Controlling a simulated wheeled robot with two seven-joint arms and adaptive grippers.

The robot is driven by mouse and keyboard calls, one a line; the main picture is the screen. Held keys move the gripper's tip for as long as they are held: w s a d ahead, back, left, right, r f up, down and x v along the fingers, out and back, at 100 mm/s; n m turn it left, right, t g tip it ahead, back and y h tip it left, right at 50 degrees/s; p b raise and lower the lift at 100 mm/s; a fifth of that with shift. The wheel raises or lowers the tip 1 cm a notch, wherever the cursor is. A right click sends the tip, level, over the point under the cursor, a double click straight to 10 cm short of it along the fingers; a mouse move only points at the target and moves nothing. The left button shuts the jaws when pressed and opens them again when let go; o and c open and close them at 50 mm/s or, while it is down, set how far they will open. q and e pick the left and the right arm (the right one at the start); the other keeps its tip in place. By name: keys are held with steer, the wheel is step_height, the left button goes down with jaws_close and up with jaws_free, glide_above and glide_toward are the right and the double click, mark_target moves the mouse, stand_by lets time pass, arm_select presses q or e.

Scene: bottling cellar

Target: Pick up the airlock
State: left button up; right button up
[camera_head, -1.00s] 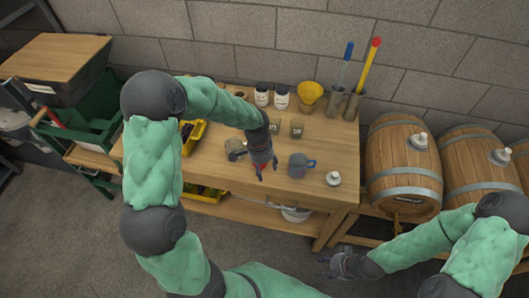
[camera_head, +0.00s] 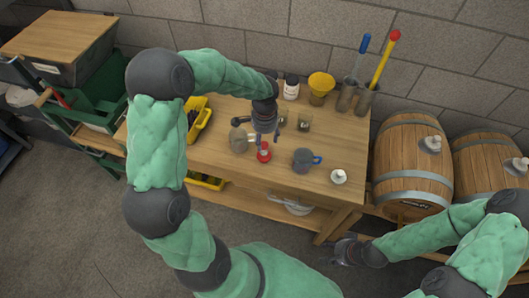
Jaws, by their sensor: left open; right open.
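A small red object (camera_head: 264,153), which may be the airlock, is on the wooden bench top near its front middle. Its details are too small to tell. My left gripper (camera_head: 263,142) points down right at it, open, its fingers close around or just above its top; I cannot tell whether they touch it. A white knobbed piece (camera_head: 338,177), like the bungs on the barrels, sits at the bench's front right corner. My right gripper (camera_head: 345,252) is open and empty, low in front of the bench.
Jars (camera_head: 304,122), a yellow funnel (camera_head: 321,86) and brush holders stand behind. A yellow crate (camera_head: 200,121) is left. Barrels (camera_head: 408,163) stand right.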

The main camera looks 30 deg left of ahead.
mark_target(264, 151)
arm_select(q)
step_height(264, 151, down, 2)
steer(key=shift+w+f, duration=0.1)
steer(key=shift+f, duration=0.05)
steer(key=f, duration=0.1)
steer(key=f+b, duration=0.1)
steer(key=f, duration=0.2)
steer(key=shift+s+f+b, duration=0.2)
steer(key=shift+s+b, duration=0.1)
steer(key=shift+s, duration=0.1)
steer(key=shift+f, duration=0.45)
steer(key=shift+c, duration=0.2)
jaws_close()
